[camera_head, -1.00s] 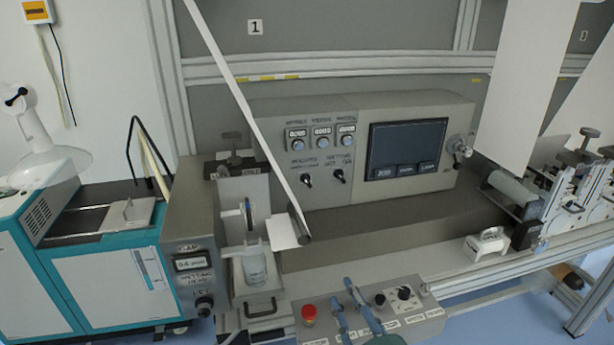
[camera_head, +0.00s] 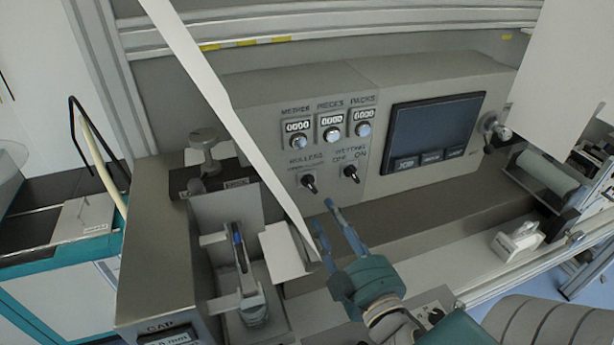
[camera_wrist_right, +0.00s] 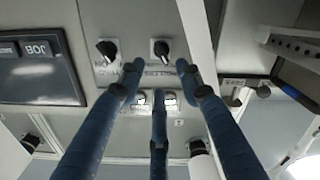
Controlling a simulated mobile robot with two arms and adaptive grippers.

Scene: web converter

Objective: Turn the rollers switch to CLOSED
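The rollers switch (camera_head: 309,182) is a small black knob on the grey panel, under the ROLLERS label. Its handle slants down to the right; the position words above it are too small to read. The wetting switch (camera_head: 351,173), a similar black knob, is right of it. My right gripper (camera_head: 325,212) is open and empty, its fingers pointing up at the panel just below the two switches, apart from them. In the right wrist view, which is upside down, the rollers switch (camera_wrist_right: 161,50) lies beyond the spread fingers of my gripper (camera_wrist_right: 150,80). My left gripper is out of view.
A white paper strip (camera_head: 220,105) runs diagonally down left of the switches, close to my fingers. Counters with knobs (camera_head: 331,133) sit above the switches and a dark screen (camera_head: 435,132) to the right. A brown ledge (camera_head: 410,213) projects below the panel.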

